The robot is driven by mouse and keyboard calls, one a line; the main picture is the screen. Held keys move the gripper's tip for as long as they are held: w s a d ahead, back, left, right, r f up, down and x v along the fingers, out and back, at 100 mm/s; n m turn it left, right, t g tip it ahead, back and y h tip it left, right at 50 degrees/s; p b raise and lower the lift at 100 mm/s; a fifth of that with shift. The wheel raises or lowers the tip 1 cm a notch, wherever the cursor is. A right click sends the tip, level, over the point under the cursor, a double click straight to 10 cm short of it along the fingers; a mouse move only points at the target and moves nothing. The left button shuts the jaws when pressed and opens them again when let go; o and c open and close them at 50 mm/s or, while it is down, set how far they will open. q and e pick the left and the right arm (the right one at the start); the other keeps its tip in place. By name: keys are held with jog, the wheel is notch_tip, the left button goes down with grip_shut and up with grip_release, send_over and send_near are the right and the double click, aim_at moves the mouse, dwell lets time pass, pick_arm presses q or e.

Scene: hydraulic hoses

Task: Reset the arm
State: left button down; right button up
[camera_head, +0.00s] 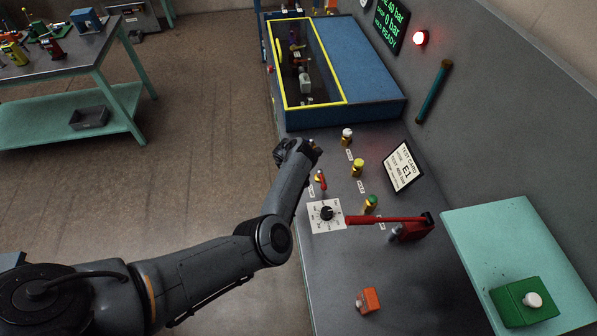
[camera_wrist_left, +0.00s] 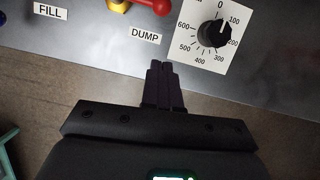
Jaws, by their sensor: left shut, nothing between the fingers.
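My left arm reaches in from the left in the head view, over the floor and up to the front edge of the grey bench (camera_head: 335,270). Its left gripper (camera_head: 314,148) is at the far end of the arm, near the bench edge and the valve row; its fingertips are hard to make out there. In the left wrist view the two dark fingers (camera_wrist_left: 163,70) are together and empty. They point toward the bench edge, below the DUMP label (camera_wrist_left: 145,36) and the pressure dial (camera_wrist_left: 214,36). My right arm and gripper are not in view.
The bench carries a red-handled lever (camera_head: 385,219), a yellow-capped valve (camera_head: 358,167), an orange block (camera_head: 368,300) and a tilted test card (camera_head: 403,167). A yellow-framed blue case (camera_head: 365,60) stands behind. Open floor (camera_head: 190,130) lies left, before a green-legged table (camera_head: 130,100).

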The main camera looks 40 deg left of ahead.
pick_arm(q)
jog(key=d+p+v, duration=0.1)
jog(key=v, duration=0.4)
jog(key=s+a+f+g+p, duration=0.1)
jog(key=s+a+f, duration=0.15)
jog(key=s, duration=0.35)
jog(key=s+a+f+g+y+p, duration=0.1)
jog(key=s+f, duration=0.3)
jog(key=s, duration=0.1)
jog(key=s+a+f+g, duration=0.1)
jog(key=s+a+f, duration=0.1)
jog(key=s+f, duration=0.3)
jog(key=s+a+r+m+y+p, duration=0.35)
jog(key=s+a+m, duration=0.3)
jog(key=s, duration=0.65)
jog(key=s+d+r+m+t+h+p, duration=0.1)
jog(key=d+r+m+t+h+p, duration=0.1)
jog(key=d+r+m, duration=2.1)
jog(key=d+m+t+h, duration=0.1)
jog(key=d, duration=0.2)
jog(key=shift+s+d+r+m+t, duration=0.3)
jog(key=shift+s+m+t, duration=0.05)
jog(key=shift+s+t, duration=0.05)
